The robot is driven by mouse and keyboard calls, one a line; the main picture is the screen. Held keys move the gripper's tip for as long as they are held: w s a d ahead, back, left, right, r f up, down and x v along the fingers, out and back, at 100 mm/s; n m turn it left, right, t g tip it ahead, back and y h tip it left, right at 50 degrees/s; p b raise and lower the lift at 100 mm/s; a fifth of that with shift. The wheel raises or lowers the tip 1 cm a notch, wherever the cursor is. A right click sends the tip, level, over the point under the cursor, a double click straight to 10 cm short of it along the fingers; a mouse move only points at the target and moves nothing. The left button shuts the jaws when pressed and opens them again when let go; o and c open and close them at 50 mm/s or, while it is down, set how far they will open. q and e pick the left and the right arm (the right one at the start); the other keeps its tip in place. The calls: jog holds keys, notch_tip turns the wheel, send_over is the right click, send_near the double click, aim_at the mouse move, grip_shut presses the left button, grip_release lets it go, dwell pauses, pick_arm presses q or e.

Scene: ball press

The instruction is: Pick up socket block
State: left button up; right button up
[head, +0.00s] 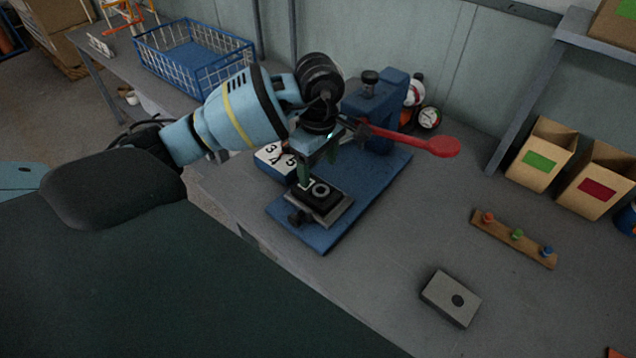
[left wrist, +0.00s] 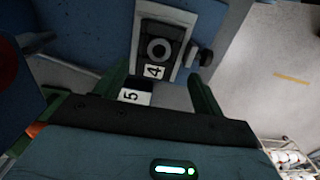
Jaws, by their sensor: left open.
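The socket block, a small black block with a grey ring around a hole in its top (head: 319,190), sits in a grey holder on the blue press base (head: 365,200). It also shows in the left wrist view (left wrist: 160,48), ahead of the fingers. My left gripper (head: 316,168) is open, just behind and above the block in the head view. In the left wrist view its green fingers (left wrist: 157,82) stand apart, with number labels "4" and "5" between or just past them. Nothing is held. The gripper partly hides the labels and press. My right gripper is not in view.
A red press lever (head: 435,146) reaches right, beside the gripper. A dark knob (head: 297,218) sticks out of the holder. A grey plate with a dark hole (head: 452,299) and a wooden peg rack (head: 514,238) lie right on the bench, with free room between.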

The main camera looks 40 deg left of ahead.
aim_at(319, 192)
pick_arm(q)
jog(key=shift+w+f, duration=0.15)
jog(key=shift+f, duration=3.4)
jog(key=c, duration=0.7)
